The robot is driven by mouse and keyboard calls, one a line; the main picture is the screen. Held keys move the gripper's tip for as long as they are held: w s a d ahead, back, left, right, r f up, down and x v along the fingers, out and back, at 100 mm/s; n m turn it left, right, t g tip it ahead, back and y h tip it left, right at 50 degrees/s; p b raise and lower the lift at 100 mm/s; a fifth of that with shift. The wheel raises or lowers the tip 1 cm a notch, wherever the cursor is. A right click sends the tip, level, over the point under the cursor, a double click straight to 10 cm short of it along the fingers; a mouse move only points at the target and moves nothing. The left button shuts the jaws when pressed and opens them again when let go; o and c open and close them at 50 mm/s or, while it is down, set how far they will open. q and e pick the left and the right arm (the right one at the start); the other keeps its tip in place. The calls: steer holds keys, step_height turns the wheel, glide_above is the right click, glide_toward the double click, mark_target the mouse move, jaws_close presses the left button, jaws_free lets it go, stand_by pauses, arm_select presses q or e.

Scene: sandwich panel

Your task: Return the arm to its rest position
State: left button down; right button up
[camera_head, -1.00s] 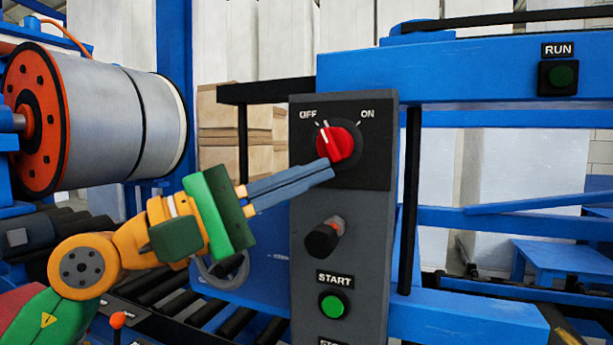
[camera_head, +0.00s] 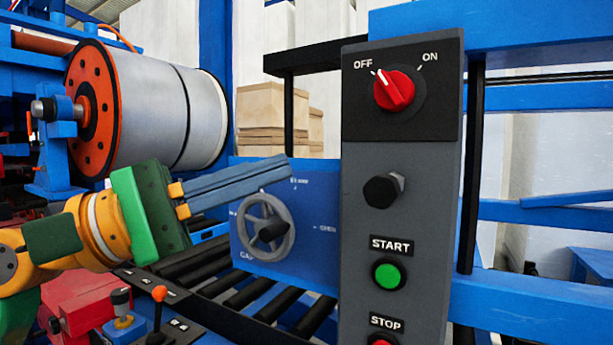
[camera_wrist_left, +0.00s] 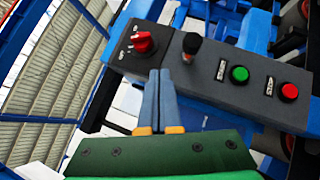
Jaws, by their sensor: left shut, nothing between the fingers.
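My left gripper (camera_head: 288,166) is shut and empty, its blue-grey fingers together. In the head view it is left of the grey control panel (camera_head: 364,236), apart from it in the picture, with the arm coming in from the left. The red rotary switch (camera_head: 394,90) at the panel's top has its white pointer toward OFF. My right gripper is in neither view.
The panel also carries a black knob (camera_head: 382,190), a green START button (camera_head: 388,275) and a red STOP button (camera_head: 382,341). A grey handwheel (camera_head: 266,226) is behind the fingers. An orange-topped lever (camera_head: 159,294) stands below the arm. A large roll (camera_head: 150,105) is at upper left.

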arm_select(q)
steer(key=shift+w+a+f, duration=0.2)
steer(key=shift+a+f, duration=0.1)
steer(key=shift+a, duration=0.3)
